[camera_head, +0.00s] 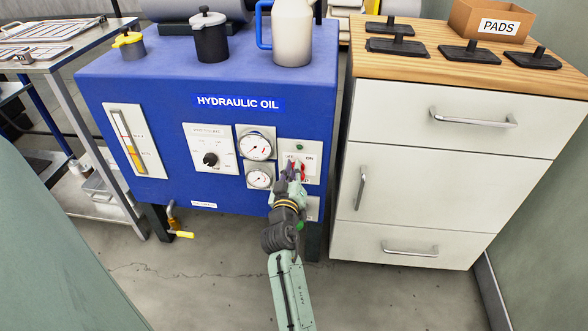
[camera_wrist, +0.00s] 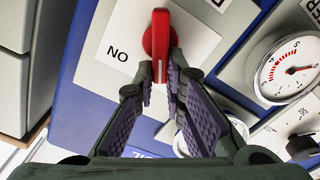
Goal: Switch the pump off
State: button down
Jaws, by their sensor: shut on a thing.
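The pump switch is a red rotary handle (camera_head: 302,166) on a pale panel at the right of the blue hydraulic oil tank's front (camera_head: 172,92). In the wrist view the red handle (camera_wrist: 160,32) stands nearly upright in the picture, with the ON label, seen upside down, to its left. My gripper (camera_head: 294,173) is at the panel. In the wrist view my gripper (camera_wrist: 159,72) is shut on the handle's lower end, one finger on each side. In the head view my fingers hide part of the switch and the label on its left.
Two dials (camera_head: 257,146) and a black selector knob (camera_head: 210,159) sit left of the switch. A green lamp (camera_head: 300,147) is above it. A white drawer cabinet (camera_head: 440,170) stands close on the right. A yellow-handled valve (camera_head: 181,234) is low at the tank's left.

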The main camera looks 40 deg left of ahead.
jog(key=c, duration=1.7)
grip_release()
jog(key=shift+o, duration=0.2)
jog(key=v, duration=1.2)
jog(key=shift+a, duration=0.1)
